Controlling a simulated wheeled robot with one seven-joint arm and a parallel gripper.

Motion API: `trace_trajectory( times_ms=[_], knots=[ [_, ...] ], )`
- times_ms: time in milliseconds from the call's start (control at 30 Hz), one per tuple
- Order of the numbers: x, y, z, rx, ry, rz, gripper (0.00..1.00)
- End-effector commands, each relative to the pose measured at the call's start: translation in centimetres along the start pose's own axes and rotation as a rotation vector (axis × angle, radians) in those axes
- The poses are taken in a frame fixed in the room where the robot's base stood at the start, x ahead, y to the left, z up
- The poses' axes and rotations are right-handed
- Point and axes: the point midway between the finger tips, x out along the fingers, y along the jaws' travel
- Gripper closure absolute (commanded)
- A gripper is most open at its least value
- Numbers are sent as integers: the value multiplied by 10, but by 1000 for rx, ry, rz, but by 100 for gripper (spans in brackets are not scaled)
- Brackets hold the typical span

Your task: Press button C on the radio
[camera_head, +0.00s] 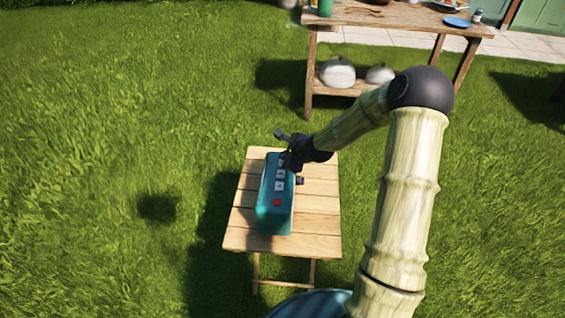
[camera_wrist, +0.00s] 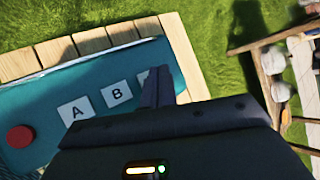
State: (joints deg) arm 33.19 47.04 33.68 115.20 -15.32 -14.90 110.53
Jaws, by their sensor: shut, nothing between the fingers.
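A teal radio (camera_head: 273,214) lies on a small slatted wooden table (camera_head: 318,223), and it fills the left of the wrist view (camera_wrist: 40,92). Its top has a red round button (camera_wrist: 19,136) and white square buttons. Button A (camera_wrist: 77,110) and button B (camera_wrist: 115,94) are readable. A third white button (camera_wrist: 144,77), beside B and away from the red button, is partly hidden by my fingers; its letter is not readable. My gripper (camera_wrist: 158,75) is shut and empty, its fingertips over or at that third button. I cannot tell whether they touch it. In the head view my gripper (camera_head: 287,158) covers the radio's far end.
A larger wooden table (camera_head: 400,15) stands at the back with a green item, a blue plate (camera_head: 457,22) and other things on it. Pale round objects (camera_head: 337,72) sit on its lower shelf. Grass surrounds both tables. The small table's right side is mostly bare.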

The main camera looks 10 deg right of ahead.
Motion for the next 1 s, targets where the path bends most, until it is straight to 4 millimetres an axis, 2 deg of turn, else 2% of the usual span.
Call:
trace_trajectory(
  times_ms=[1000],
  knots=[
    [7, 5, -5, 0, 0, 0, 100]
  ],
)
